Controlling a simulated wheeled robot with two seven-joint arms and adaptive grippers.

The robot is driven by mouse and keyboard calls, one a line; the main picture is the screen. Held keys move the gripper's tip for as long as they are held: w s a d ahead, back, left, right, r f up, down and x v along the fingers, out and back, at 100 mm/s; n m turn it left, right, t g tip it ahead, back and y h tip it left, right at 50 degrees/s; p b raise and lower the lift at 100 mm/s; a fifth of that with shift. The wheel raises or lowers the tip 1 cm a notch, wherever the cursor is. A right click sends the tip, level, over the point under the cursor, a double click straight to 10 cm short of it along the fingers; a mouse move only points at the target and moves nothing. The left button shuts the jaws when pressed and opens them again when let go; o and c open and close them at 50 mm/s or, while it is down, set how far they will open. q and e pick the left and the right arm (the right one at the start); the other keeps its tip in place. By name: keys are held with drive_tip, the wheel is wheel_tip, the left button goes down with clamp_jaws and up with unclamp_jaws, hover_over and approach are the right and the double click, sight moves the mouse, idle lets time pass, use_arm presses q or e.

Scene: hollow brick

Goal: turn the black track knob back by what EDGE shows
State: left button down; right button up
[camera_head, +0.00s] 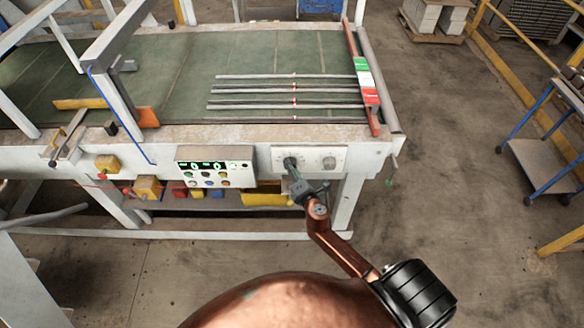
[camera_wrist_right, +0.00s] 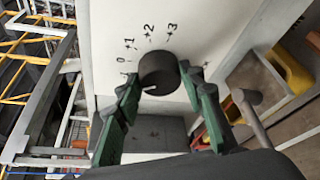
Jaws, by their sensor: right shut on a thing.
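The black track knob (camera_wrist_right: 158,73) shows in the wrist view on a white plate with printed marks, among them 0, +1, +2 and +3. A pale pointer line on its lower side points down and slightly left, away from those numbers. My right gripper (camera_wrist_right: 163,88) has its green fingers on both sides of the knob and is shut on it. In the head view my right gripper (camera_head: 291,165) reaches the left part of the white plate (camera_head: 310,150) and covers the knob. A display box (camera_head: 215,166) has green digits, too small to read. My left gripper is out of view.
A second, pale knob (camera_head: 329,163) sits to the right on the plate. Several thin rods (camera_head: 290,91) lie on the green belt (camera_head: 180,65), beside a red, white and green bar (camera_head: 366,80). A blue-legged cart (camera_head: 545,165) stands at the right; the floor between is clear.

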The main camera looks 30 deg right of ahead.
drive_tip(key=o, duration=1.2)
drive_tip(key=shift+c, duration=0.2)
drive_tip(key=v, duration=1.2)
drive_tip(key=shift+f, duration=0.2)
